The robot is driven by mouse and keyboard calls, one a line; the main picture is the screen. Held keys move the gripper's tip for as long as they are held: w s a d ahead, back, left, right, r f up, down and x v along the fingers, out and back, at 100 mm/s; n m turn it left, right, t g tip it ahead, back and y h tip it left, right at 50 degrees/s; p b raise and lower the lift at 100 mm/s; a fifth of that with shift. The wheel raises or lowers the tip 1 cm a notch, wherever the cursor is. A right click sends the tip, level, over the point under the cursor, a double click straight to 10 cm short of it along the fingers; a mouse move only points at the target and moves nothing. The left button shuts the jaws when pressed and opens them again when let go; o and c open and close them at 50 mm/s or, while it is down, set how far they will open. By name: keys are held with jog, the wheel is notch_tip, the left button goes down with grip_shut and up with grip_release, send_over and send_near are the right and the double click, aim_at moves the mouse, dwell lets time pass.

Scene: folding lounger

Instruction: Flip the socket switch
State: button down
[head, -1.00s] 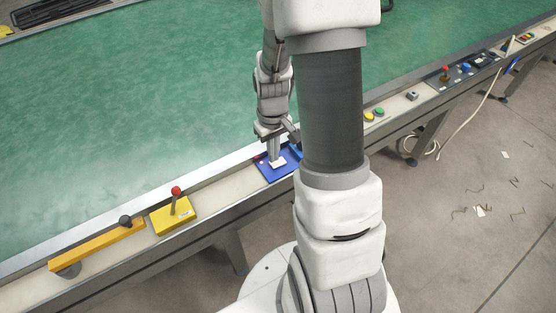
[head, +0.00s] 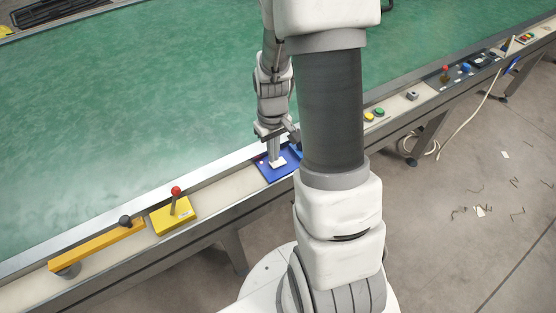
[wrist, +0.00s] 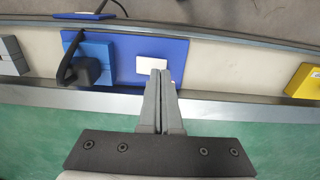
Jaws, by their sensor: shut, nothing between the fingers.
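The blue panel (head: 265,171) lies on the pale ledge of the bench; it also shows in the wrist view (wrist: 180,50). A white rectangular piece (wrist: 151,61), which looks like the switch, sits on it. Left of that in the wrist view is a raised blue socket block (wrist: 101,54) with a black plug and cable (wrist: 83,70). My gripper (wrist: 159,73) is shut and empty, its fingertips at the near edge of the white piece. In the head view my gripper (head: 274,160) points down over the panel. I cannot tell whether the fingertips touch, nor the switch's position.
A yellow box with a red-knobbed lever (head: 172,214) and a long orange bar with a black knob (head: 100,246) lie left along the ledge. Green and yellow buttons (head: 374,114) and a dark control panel (head: 464,70) are on the right. The green surface behind is clear.

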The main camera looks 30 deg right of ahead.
jog(key=shift+f+b, duration=0.7)
jog(key=shift+f, duration=0.25)
dwell(0.6)
jog(key=shift+r, duration=0.1)
jog(key=shift+r+p, duration=2.75)
jog(key=shift+r, duration=0.7)
